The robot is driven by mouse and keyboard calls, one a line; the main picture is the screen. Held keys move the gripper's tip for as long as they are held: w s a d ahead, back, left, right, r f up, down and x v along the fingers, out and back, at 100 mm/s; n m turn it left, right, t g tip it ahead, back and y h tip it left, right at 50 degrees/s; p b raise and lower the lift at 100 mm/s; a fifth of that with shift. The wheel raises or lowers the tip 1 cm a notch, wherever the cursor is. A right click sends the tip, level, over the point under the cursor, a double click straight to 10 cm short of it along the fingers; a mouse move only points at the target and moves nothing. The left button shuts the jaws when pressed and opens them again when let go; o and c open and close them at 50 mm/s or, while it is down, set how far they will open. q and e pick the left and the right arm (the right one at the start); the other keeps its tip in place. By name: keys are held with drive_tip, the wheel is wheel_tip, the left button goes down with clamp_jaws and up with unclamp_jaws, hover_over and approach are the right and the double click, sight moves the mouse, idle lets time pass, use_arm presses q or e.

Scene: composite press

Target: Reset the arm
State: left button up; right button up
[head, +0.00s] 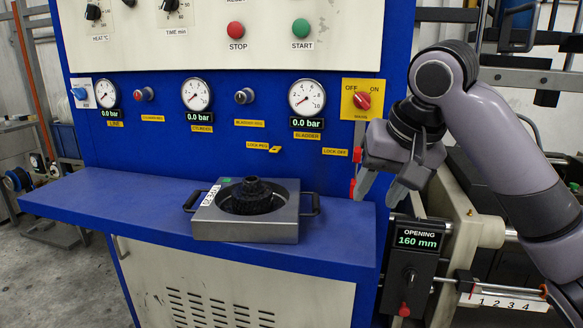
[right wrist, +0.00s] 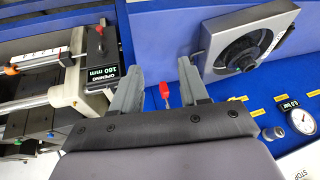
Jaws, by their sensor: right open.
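My right gripper (head: 377,194) hangs from the arm that comes in from the right, in front of the blue press panel. Its two grey fingers point down and are spread apart. In the right wrist view the fingers (right wrist: 159,70) are also apart, with nothing held between them. A red-tipped handle (right wrist: 164,92) shows in the gap between the fingers there, apart from them as far as I can tell. In the head view a red handle end (head: 352,188) shows just left of the fingertips. My left gripper is not in view.
A metal mould tray (head: 246,230) with a black ring part (head: 250,196) sits on the blue shelf (head: 110,205). The OFF/ON knob (head: 362,100) is above my right gripper. The opening display (head: 417,240) reads 160 mm below it. The shelf's left part is clear.

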drive_tip(key=w+d+f+m+h, duration=0.2)
drive_tip(key=d+m, duration=0.1)
drive_tip(key=d, duration=1.3)
wheel_tip(320, 180, down, 27)
drive_tip(key=n+t+y, duration=0.1)
drive_tip(key=n+t, duration=0.2)
drive_tip(key=s+f+n+t, duration=0.1)
drive_tip(key=s+f+n, duration=0.2)
drive_tip(key=s+f, duration=0.75)
drive_tip(key=s+d+f+n+t, duration=0.1)
drive_tip(key=s+f+n, duration=0.2)
drive_tip(key=s, duration=0.4)
drive_tip(key=s+d+f+n, duration=0.1)
drive_tip(key=s+f+n, duration=0.15)
drive_tip(key=s, duration=0.55)
use_arm(q)
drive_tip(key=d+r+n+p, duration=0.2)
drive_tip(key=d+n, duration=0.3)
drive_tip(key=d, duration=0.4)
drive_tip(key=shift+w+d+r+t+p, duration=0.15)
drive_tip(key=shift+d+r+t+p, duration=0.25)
drive_tip(key=shift+p, duration=0.1)
use_arm(e)
drive_tip(key=a+r+m+y, duration=0.1)
drive_tip(key=a+m, duration=0.4)
drive_tip(key=a, duration=0.5)
drive_tip(key=shift+w+a+r+t, duration=0.25)
drive_tip(key=shift+r+t, duration=0.15)
drive_tip(key=shift+r, duration=0.25)
